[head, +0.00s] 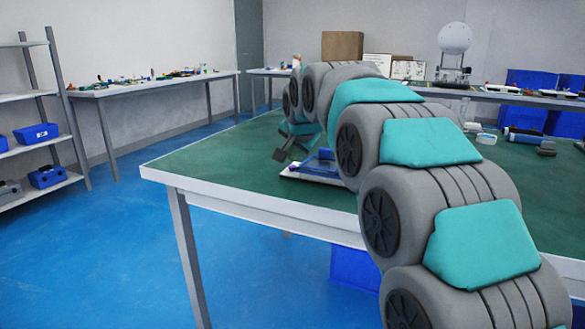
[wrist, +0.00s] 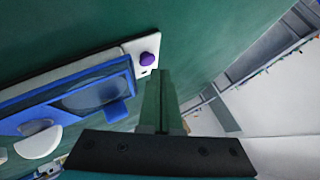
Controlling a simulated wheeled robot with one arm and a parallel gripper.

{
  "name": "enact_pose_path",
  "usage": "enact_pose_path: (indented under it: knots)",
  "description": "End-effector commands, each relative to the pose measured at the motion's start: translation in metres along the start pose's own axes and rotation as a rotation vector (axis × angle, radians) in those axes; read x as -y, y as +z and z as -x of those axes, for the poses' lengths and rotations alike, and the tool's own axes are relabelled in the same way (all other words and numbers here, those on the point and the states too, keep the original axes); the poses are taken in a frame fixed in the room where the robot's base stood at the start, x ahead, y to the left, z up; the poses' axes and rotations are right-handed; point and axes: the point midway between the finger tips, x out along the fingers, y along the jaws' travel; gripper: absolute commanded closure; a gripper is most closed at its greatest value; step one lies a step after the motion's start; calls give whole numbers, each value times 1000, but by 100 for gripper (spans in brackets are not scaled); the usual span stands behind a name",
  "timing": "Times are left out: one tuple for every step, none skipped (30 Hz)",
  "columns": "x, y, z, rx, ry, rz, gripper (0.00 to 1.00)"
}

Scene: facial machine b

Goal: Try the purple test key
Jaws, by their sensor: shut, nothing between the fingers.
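The purple test key (wrist: 148,58) is a small round purple button on the white end of a flat device (wrist: 135,48) in the wrist view. A blue panel (wrist: 85,98) with a dark window covers much of the device. My gripper (head: 281,155) is shut and empty, beside the device's left end. In the wrist view its closed fingertips (wrist: 160,74) appear just below and right of the key, apart from it in the picture.
The green table (head: 225,160) is bare left of the device. A dark-blue cylindrical item (head: 525,135) and a white container (head: 487,138) lie right of my arm. A shelf (head: 35,105) with blue bins stands at left. Blue floor (head: 110,230) is open in front of it.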

Motion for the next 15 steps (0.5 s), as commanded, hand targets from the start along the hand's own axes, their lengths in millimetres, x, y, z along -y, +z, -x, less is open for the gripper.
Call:
enact_pose_path:
  knots:
    - [0,0,0,0,0,0,100]
    - [0,0,0,0,0,0,100]
    - [0,0,0,0,0,0,100]
    - [0,0,0,0,0,0,100]
    - [0,0,0,0,0,0,100]
    - [0,0,0,0,0,0,100]
    - [0,0,0,0,0,0,100]
    - [0,0,0,0,0,0,100]
    - [-1,1,-1,0,0,0,100]
    - [-1,1,-2,0,0,0,100]
    - [-2,2,-2,0,0,0,100]
    - [-2,2,-3,0,0,0,100]
    - [-3,3,-4,0,0,0,100]
    - [-4,4,-5,0,0,0,100]
    - [-4,4,-5,0,0,0,100]
